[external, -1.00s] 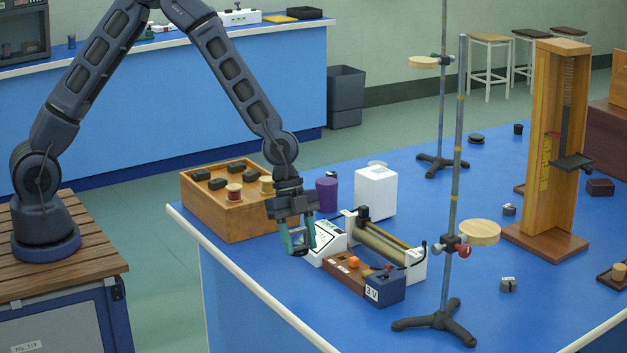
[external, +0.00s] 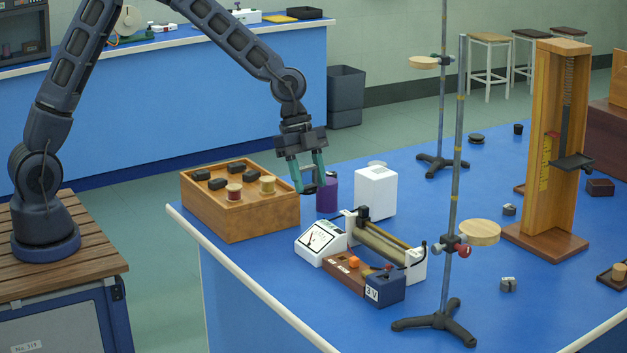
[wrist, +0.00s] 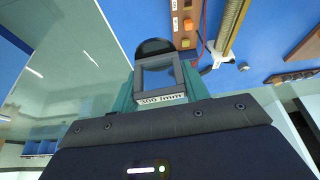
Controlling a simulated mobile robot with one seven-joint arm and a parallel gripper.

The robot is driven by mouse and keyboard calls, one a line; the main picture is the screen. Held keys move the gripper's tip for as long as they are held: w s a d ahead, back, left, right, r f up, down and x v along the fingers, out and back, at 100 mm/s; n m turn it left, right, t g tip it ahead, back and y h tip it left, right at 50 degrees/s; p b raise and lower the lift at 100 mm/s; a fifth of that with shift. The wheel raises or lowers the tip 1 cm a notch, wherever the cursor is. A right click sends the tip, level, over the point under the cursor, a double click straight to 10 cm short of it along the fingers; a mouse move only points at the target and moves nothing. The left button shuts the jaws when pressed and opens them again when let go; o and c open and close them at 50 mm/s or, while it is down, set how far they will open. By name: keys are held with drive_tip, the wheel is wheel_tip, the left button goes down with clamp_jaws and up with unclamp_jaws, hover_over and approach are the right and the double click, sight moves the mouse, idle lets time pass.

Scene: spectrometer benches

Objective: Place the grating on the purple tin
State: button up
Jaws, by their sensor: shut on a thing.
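My gripper (external: 309,184) is shut on the grating, a small square grey-framed pane (wrist: 158,77) with a "300 /mm" label, seen between the fingertips in the wrist view. In the external view the grating is mostly hidden by the fingers, with only a dark part showing low between them. My gripper is above the bench and overlaps the tin's left upper edge in the picture; I cannot tell the gap. A dark rounded shape shows behind the grating in the wrist view; its identity is unclear.
The wooden box (external: 244,217) with black pieces and two spools stands left of the tin. A white block (external: 375,192) stands close on its right. The white meter (external: 320,239), rheostat (external: 382,244) and 3 V battery box (external: 384,287) are in front.

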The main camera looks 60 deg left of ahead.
drive_tip(key=w+a+r+n+t, duration=0.1)
drive_tip(key=w+a+r+n, duration=0.1)
drive_tip(key=w+a, duration=0.45)
drive_tip(key=w+a+r+n+t, duration=0.1)
drive_tip(key=w+a+r+n, duration=0.1)
drive_tip(key=w+a, duration=0.5)
wheel_tip(320, 180, up, 4)
drive_tip(key=f+n+t+y, duration=0.1)
drive_tip(key=n, duration=0.3)
hover_over(335, 181)
drive_tip(key=s, duration=0.1)
drive_tip(key=f, duration=1.2)
drive_tip(key=a+f, duration=0.1)
drive_tip(key=f, duration=0.6)
drive_tip(key=shift+s, duration=0.1)
drive_tip(key=shift+f, duration=0.15)
drive_tip(key=o, duration=1)
